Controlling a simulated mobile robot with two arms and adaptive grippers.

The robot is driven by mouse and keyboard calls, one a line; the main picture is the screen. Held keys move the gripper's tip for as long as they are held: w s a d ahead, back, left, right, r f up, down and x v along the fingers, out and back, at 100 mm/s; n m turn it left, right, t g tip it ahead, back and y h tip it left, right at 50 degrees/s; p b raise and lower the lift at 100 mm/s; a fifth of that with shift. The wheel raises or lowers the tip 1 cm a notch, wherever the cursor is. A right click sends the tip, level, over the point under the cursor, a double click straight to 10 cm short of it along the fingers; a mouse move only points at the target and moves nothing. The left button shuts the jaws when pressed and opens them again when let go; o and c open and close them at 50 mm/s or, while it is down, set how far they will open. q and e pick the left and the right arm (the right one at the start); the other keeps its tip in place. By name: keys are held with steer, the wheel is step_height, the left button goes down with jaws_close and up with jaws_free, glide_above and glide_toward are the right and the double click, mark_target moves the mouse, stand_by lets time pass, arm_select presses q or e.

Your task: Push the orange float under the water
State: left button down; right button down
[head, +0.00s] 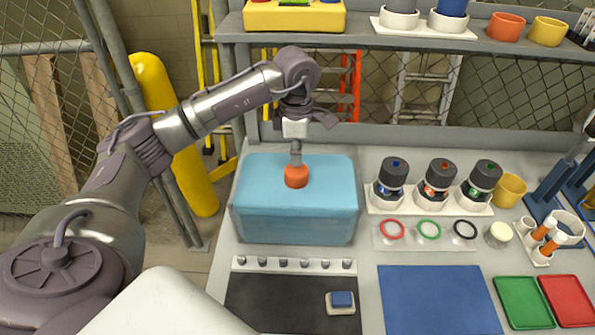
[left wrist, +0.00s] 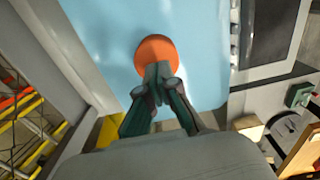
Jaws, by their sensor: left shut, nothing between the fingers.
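The orange float (head: 296,178) shows at the surface of the water in the blue tank (head: 295,228), near the middle. In the left wrist view the float (left wrist: 155,48) is a round orange disc, partly covered by my fingers. My left gripper (head: 296,160) points down over the float, its fingers closed with nothing between them. Its closed fingertips (left wrist: 158,75) overlap the float in the picture; I cannot tell whether they touch it. How deep the float sits is hard to tell. My right gripper is not in view.
Right of the tank stand several dark-capped jars on a white tray (head: 430,208), coloured rings and a yellow cup (head: 510,190). In front is a black mat (head: 270,305) with a row of knobs behind it. A shelf (head: 350,48) runs above the bench at the back.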

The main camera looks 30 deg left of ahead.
mark_target(296, 171)
arm_select(q)
steer(key=shift+r+p, duration=0.95)
steer(key=shift+r, duration=0.75)
